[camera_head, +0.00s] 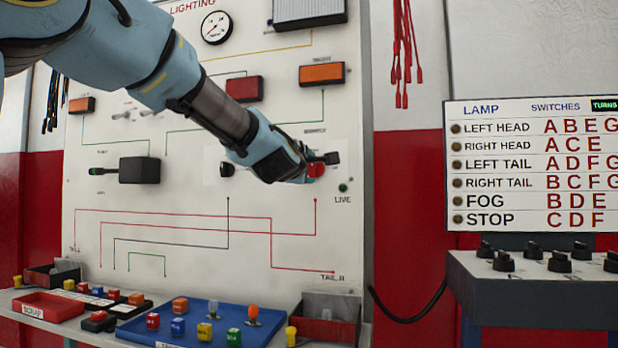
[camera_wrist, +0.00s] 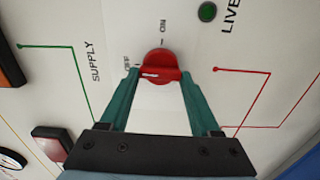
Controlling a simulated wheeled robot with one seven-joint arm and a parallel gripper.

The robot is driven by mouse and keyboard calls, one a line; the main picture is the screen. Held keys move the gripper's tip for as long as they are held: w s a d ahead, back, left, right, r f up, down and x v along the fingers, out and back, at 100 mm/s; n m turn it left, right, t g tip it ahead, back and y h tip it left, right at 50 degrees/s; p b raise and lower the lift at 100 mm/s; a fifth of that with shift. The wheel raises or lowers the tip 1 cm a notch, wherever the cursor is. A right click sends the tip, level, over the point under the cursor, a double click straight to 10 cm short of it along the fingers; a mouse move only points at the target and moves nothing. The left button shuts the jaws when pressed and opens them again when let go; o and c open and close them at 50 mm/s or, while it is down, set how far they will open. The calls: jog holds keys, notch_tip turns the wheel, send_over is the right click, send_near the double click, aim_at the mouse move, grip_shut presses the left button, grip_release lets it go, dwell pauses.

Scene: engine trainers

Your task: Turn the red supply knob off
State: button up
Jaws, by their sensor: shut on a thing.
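The red supply knob (camera_wrist: 160,65) is on the white panel, between my two green fingertips in the wrist view. Its raised bar lies roughly level across that picture, and the white mark on it is on the left, the side of the OFF label (camera_wrist: 127,62). The ON label (camera_wrist: 163,26) is above the knob. My gripper (camera_wrist: 160,75) is shut on the knob, with a finger at each end of the bar. In the head view the knob (camera_head: 316,170) is partly hidden by my gripper (camera_head: 310,160).
The LIVE lamp (camera_head: 343,188) is green, close to the knob's lower right. A blue tray (camera_head: 262,333) with small parts is below. A lamp chart (camera_head: 530,165) stands at right.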

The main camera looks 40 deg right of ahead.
jog(key=shift+n, duration=0.3)
jog(key=o, duration=1.4)
jog(key=b+v, duration=0.2)
jog(key=v, duration=0.8)
jog(key=shift+s+a+f, duration=0.1)
jog(key=shift+s+a, duration=0.05)
jog(key=shift+a, duration=0.2)
